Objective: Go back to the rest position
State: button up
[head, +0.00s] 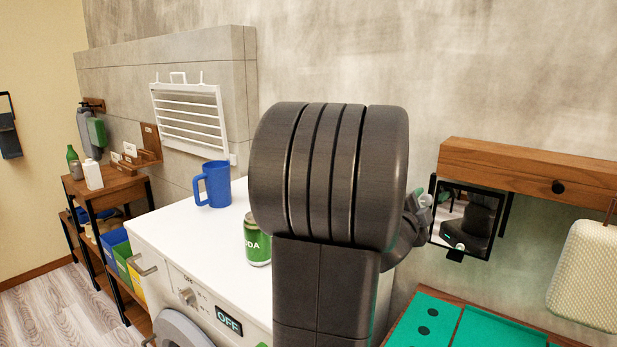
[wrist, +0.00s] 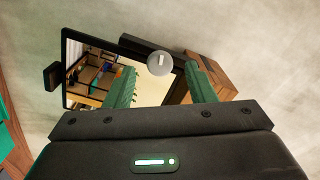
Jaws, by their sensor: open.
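My gripper (wrist: 163,85) is open in the wrist view, with its two green fingers apart. I see nothing held between them. A framed mirror (wrist: 88,75) and a round grey knob or disc (wrist: 160,63) show beyond the fingers; I cannot tell how far off they are. In the head view my dark arm fills the middle, and only a bit of my gripper (head: 424,203) shows to its right, beside the mirror (head: 466,225) on the wall.
A white washing machine (head: 170,232) bears a blue mug (head: 217,187) and a green can (head: 257,242), close to my arm. A wooden wall shelf (head: 530,166) is above the mirror. A teal mat (head: 490,330) lies lower right. A shelf unit (head: 112,190) stands left.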

aim_at(425, 202)
jog(key=x, duration=0.3)
jog(key=shift+w+d+f+m, duration=0.1)
jog(key=shift+w+m, duration=0.1)
jog(key=shift+m, duration=0.1)
jog(key=shift+s+m, duration=0.2)
jog(key=shift+m, duration=0.6)
jog(key=m, duration=0.7)
jog(key=shift+m, duration=0.3)
jog(key=m+p, duration=0.1)
jog(key=m, duration=0.2)
jog(key=shift+r, duration=0.2)
jog(key=m+p, duration=0.2)
jog(key=m, duration=0.1)
jog(key=shift+m+p, duration=0.9)
jog(key=shift+p, duration=0.05)
jog(key=shift+f, duration=0.15)
